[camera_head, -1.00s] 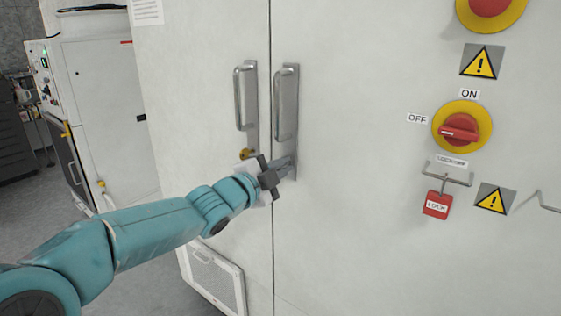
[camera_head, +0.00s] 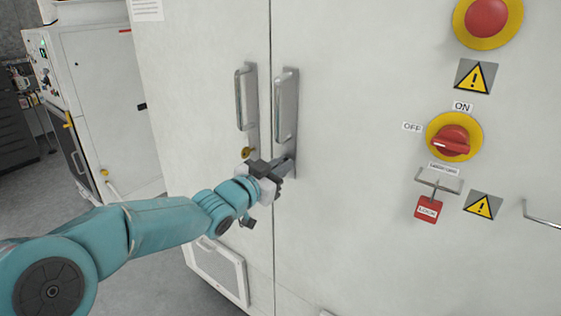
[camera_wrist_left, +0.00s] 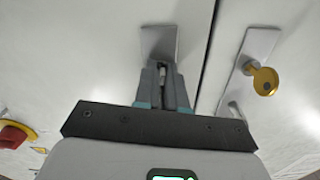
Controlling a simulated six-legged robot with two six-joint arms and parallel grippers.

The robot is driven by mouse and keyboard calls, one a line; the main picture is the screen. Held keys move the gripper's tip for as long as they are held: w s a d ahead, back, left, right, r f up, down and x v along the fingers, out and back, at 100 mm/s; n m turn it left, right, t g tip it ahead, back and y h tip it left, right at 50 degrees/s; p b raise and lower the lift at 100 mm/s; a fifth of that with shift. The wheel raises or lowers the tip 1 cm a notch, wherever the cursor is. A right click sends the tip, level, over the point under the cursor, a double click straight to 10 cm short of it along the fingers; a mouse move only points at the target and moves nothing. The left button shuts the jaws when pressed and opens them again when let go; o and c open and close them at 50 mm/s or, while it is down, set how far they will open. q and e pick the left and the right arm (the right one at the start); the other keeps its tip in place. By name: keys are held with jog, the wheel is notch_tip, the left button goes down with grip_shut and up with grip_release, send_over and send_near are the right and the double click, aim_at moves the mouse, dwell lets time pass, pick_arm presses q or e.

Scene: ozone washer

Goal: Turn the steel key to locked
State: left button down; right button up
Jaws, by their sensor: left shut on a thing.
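My left gripper (camera_head: 284,168) is at the lower end of the right door's handle plate (camera_head: 291,125), its fingers shut on the steel key. In the left wrist view the gripper (camera_wrist_left: 163,72) points at the base of that plate (camera_wrist_left: 158,40). The key is almost wholly hidden between the fingers, so its turn angle cannot be read. A brass key (camera_head: 247,152) sits in the left door's plate and also shows in the left wrist view (camera_wrist_left: 264,80), apart from my fingers. My right gripper is not in view.
The left door's handle (camera_head: 245,98) stands close to the gripper. To the right are a red and yellow ON/OFF switch (camera_head: 452,140), an emergency button (camera_head: 487,17) and a hanging red LOCK tag (camera_head: 428,209). The door surface between is bare.

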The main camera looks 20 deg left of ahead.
pick_arm(q)
jog(key=shift+n+p, duration=0.35)
jog(key=shift+n, duration=0.75)
jog(key=c, duration=1.3)
grip_release()
jog(key=v, duration=1.6)
jog(key=shift+s+b, duration=0.2)
jog(key=shift+b, duration=0.15)
